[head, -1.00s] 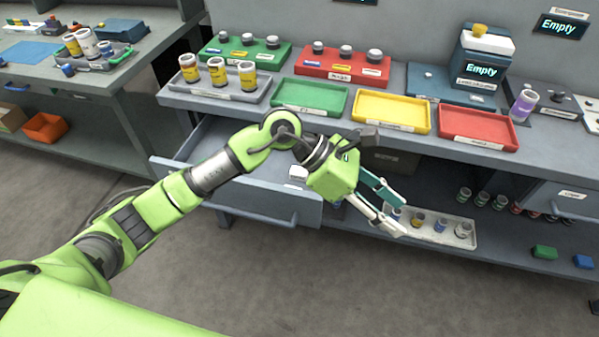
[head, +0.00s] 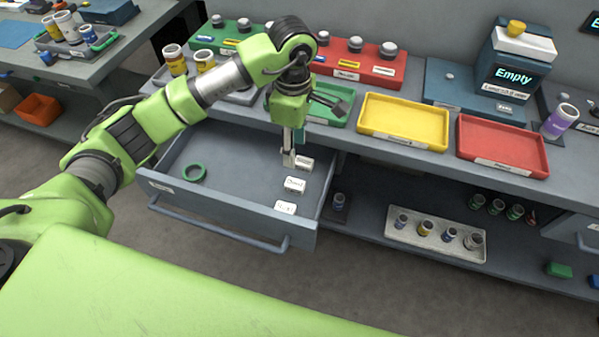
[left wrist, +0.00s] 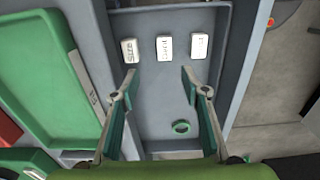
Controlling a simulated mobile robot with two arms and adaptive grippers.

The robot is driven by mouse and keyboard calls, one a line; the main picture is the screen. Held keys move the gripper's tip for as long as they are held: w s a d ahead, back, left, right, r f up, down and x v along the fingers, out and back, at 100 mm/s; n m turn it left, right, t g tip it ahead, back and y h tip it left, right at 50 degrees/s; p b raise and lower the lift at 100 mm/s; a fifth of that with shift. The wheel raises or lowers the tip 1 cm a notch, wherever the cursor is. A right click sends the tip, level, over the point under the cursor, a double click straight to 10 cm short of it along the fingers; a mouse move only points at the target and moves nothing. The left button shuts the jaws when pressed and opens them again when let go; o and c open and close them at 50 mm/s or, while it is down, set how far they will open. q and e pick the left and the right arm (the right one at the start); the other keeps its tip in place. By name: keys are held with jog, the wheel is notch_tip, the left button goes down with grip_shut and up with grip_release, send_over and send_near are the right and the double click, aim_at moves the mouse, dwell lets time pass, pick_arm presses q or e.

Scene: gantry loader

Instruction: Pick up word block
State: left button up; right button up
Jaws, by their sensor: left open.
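Three small white word blocks lie in a row along the right side of the open drawer in the head view: the far block (head: 303,163), the middle block (head: 294,185) and the near block (head: 285,207). The left wrist view shows them too, as the left block (left wrist: 130,50), middle block (left wrist: 165,47) and right block (left wrist: 199,45); their lettering is too small to read surely. My left gripper (head: 289,158) points down over the drawer beside the far block. Its fingers (left wrist: 158,90) are apart with nothing between them. My right gripper is out of view.
A green ring (head: 194,172) lies in the drawer (head: 235,170), whose walls surround the blocks. Above it, the worktop holds a green tray (head: 335,118), a yellow tray (head: 403,121) and a red tray (head: 502,146). A pale tray with small bottles (head: 436,237) sits on the lower shelf.

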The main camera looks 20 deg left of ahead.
pick_arm(q)
send_over(297, 183)
jog(key=f, duration=0.7)
jog(key=shift+a+f+p, duration=0.1)
jog(key=shift+a+p, duration=0.2)
jog(key=shift+p, duration=0.1)
jog(key=shift+f, duration=0.35)
jog(key=shift+s+d+f+p, duration=0.15)
jog(key=shift+f+p, duration=0.1)
jog(key=shift+f, duration=0.35)
jog(key=shift+d+f+p, duration=0.15)
jog(key=shift+f+p, duration=0.1)
jog(key=shift+f, duration=0.35)
notch_tip(297, 183, down, 2)
jog(key=shift+f, duration=0.55)
jog(key=shift+c, duration=0.8)
jog(key=c, duration=1)
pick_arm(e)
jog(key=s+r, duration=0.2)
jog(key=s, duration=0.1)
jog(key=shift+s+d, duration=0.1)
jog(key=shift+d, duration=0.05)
